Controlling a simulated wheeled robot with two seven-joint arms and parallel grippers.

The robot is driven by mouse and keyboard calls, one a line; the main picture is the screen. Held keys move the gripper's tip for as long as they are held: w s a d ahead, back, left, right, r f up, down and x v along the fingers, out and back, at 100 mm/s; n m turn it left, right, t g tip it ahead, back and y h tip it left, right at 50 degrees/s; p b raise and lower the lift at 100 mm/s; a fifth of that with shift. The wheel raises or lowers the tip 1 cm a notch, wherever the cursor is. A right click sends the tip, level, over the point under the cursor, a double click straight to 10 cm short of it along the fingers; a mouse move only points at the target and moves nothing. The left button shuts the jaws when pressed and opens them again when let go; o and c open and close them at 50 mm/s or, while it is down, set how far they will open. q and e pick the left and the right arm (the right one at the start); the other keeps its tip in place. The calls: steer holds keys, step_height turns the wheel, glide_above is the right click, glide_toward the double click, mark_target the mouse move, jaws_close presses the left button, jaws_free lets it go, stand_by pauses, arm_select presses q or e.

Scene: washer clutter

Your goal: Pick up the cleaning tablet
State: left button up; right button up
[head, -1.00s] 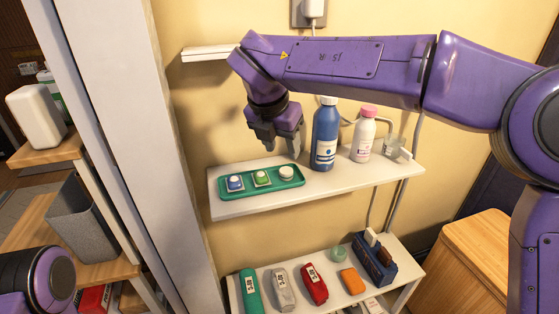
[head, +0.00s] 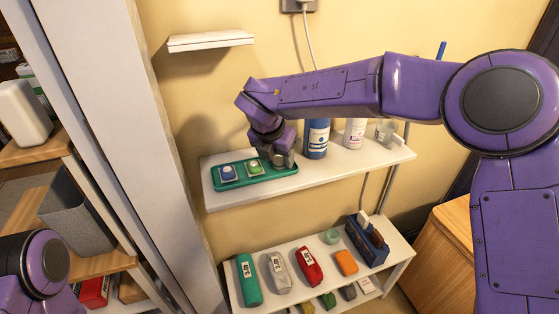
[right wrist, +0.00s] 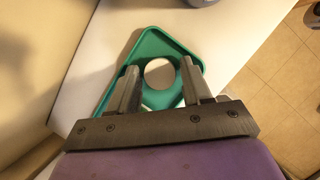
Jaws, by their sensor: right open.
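A green tray (head: 228,185) lies on the upper white shelf with a blue-and-white item (head: 228,172) and a green-and-white item (head: 254,167) in it. In the right wrist view, a round white tablet (right wrist: 159,72) sits at the tray's (right wrist: 186,45) narrow-looking end. My right gripper (head: 283,162) is over the tray's right end and hides the tablet in the head view. In the right wrist view its open fingers (right wrist: 159,76) stand either side of the white tablet; whether they touch it I cannot tell. My left gripper is out of view.
A blue bottle (head: 316,140) stands close right of my gripper, then a white bottle (head: 354,134) and a clear container (head: 386,131). The lower shelf (head: 280,303) holds several coloured items and a blue holder (head: 366,244). A white pillar (head: 120,120) stands left.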

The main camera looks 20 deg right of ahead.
steer(key=c, duration=0.8)
steer(key=shift+r, duration=0.1)
